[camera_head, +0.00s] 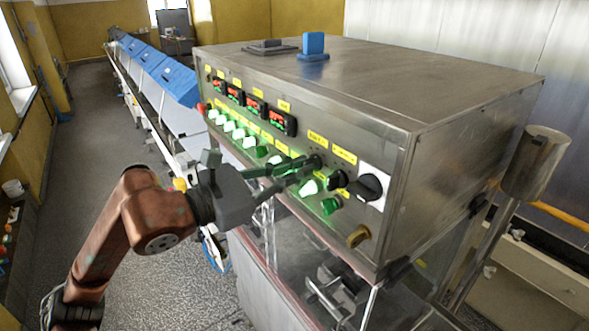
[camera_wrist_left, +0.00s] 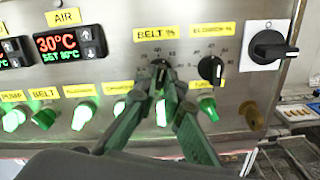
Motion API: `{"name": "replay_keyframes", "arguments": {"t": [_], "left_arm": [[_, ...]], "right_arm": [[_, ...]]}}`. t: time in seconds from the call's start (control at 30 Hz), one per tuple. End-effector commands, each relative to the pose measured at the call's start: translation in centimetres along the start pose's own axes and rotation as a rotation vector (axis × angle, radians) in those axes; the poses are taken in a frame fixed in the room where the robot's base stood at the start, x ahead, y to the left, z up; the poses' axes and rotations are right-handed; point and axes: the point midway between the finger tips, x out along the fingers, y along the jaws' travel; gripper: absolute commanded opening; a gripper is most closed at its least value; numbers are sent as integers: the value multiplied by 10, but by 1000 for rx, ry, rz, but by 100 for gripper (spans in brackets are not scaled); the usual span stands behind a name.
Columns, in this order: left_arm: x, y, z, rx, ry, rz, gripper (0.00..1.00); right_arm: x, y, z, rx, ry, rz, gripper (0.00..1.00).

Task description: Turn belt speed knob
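The belt speed knob (camera_wrist_left: 159,68) is a black knob under the yellow "BELT %" label, on the steel front panel of the machine. In the left wrist view my left gripper (camera_wrist_left: 163,82) reaches up to it. Its two dark green fingers draw close together at the tips, one on each side of the knob, and look shut on it. The fingers cover the lower part of the knob. In the head view the left gripper (camera_head: 306,165) is at the panel, its fingertips against the knob and partly hiding it. My right gripper is not in view.
A second black knob (camera_wrist_left: 211,69) sits close to the right, then a black rotary switch (camera_wrist_left: 270,51) on a white plate. Lit green buttons (camera_wrist_left: 83,115) run below, near the fingers. Red displays (camera_head: 281,122) are to the left. A blue block (camera_head: 313,46) stands on top.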

Motion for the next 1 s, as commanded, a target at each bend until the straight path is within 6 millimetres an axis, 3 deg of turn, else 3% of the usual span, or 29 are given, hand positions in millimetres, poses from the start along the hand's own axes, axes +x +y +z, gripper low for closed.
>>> {"name": "replay_keyframes", "arguments": {"t": [0.27,0.6,0.77,1.0], "left_arm": [[0,-1,-1,0,2,-1,26],[-5,0,-1,1,1,1,26],[-28,0,-1,2,2,3,26],[-78,0,-2,2,4,3,26]], "right_arm": [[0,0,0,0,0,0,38],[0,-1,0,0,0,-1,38],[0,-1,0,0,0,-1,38],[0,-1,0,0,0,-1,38]]}}
